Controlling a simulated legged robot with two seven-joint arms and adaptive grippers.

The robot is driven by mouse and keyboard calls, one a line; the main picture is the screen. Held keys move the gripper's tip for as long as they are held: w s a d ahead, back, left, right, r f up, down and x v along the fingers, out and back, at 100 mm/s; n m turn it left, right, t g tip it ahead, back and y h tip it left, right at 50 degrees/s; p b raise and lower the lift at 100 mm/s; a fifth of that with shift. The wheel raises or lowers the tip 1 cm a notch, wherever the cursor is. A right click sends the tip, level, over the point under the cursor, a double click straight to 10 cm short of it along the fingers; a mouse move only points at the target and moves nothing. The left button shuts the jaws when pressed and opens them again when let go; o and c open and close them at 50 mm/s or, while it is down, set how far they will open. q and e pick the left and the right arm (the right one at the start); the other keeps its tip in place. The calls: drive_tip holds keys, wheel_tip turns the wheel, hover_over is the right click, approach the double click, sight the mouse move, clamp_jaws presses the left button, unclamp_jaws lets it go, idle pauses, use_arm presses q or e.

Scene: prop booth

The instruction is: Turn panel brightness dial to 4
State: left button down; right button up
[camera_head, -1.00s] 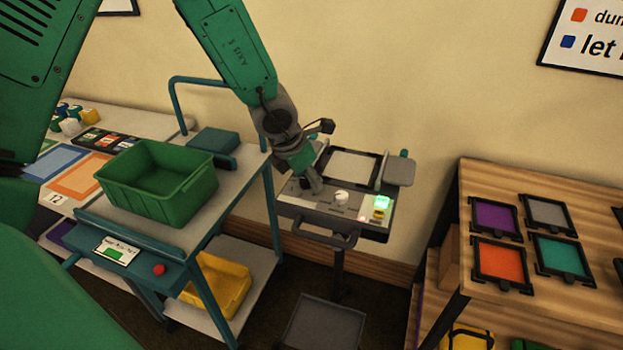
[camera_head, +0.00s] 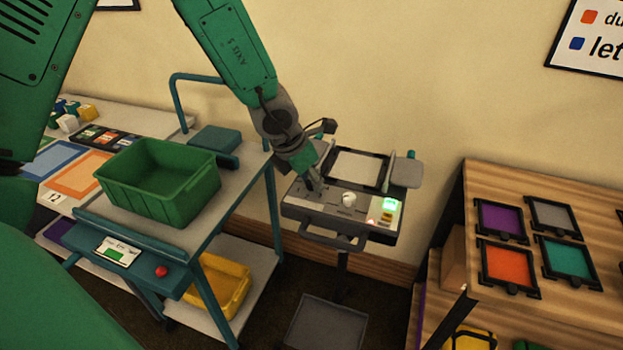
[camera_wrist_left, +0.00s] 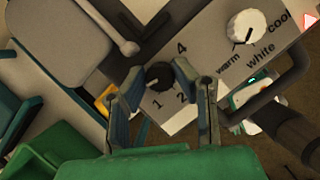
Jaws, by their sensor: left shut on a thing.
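The black dial (camera_wrist_left: 160,75) sits on the grey control panel (camera_wrist_left: 190,57) in the left wrist view, with printed 1, 2 and 4 around it. A 3 does not show, and I cannot read the dial's pointer. My left gripper (camera_wrist_left: 159,88) is shut on the dial, one finger on each side. In the head view my left gripper (camera_head: 314,184) reaches down onto the left part of the panel (camera_head: 325,211) and covers most of the dial. My right gripper is not in view.
A white knob (camera_head: 348,199) marked warm, white and cool stands right of the dial, near a lit green display (camera_head: 390,204). A cart with a green bin (camera_head: 160,185) is to the left. A wooden shelf (camera_head: 480,180) with coloured frames is to the right.

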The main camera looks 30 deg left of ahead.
use_arm(q)
drive_tip(key=shift+s+f, duration=0.1)
drive_tip(key=shift+a, duration=0.15)
idle(0.3)
idle(0.4)
drive_tip(key=c, duration=1.3)
unclamp_jaws()
drive_tip(key=shift+r, duration=0.3)
drive_tip(key=v, duration=1.1)
drive_tip(key=shift+r, duration=0.2)
drive_tip(key=shift+a, duration=0.15)
